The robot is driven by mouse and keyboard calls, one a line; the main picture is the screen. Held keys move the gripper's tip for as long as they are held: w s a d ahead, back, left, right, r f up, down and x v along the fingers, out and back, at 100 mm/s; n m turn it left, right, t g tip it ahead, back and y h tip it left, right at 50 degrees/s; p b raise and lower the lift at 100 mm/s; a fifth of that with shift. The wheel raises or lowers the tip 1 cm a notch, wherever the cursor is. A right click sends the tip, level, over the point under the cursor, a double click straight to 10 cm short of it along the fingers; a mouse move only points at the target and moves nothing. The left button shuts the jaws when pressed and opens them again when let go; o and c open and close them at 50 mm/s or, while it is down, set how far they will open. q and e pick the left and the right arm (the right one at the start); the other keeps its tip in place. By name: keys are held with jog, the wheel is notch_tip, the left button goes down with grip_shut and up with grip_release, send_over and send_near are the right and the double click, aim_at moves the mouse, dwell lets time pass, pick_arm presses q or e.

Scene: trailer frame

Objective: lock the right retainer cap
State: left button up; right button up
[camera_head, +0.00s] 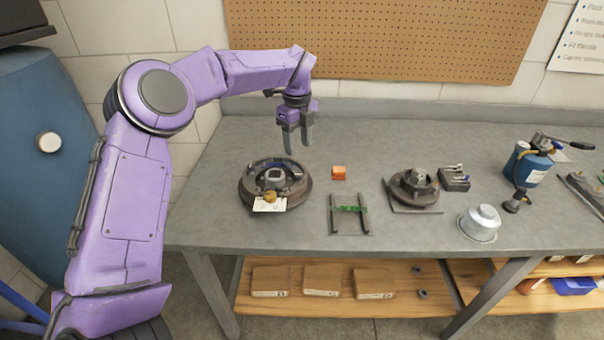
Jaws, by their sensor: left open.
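My left gripper (296,142) points down, open and empty, above the back of the bench. It is above and slightly right of a round dark brake-like assembly (247,192), apart from it. That assembly lies flat at the left of the bench, with a grey block in its middle and a small gold knob (270,196) at its front, by a white tag. A second dark round assembly (405,194) with a metal hub stands further right. I cannot make out which small part is the right retainer cap, or whether it is locked. My right gripper is not in view.
The grey bench (335,238) also holds an orange block (339,173), a small stand with a green piece (350,209), a silver domed can (480,223), a black holder (454,180) and a blue canister (530,170). A pegboard (400,40) hangs behind.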

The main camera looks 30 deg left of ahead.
aim_at(298, 174)
pick_arm(q)
notch_tip(298, 174, down, 10)
jog(key=shift+w+a+r+p, duration=0.15)
jog(key=shift+p, duration=0.9)
jog(key=shift+w+f, duration=0.1)
jog(key=shift+f, duration=0.2)
grip_shut()
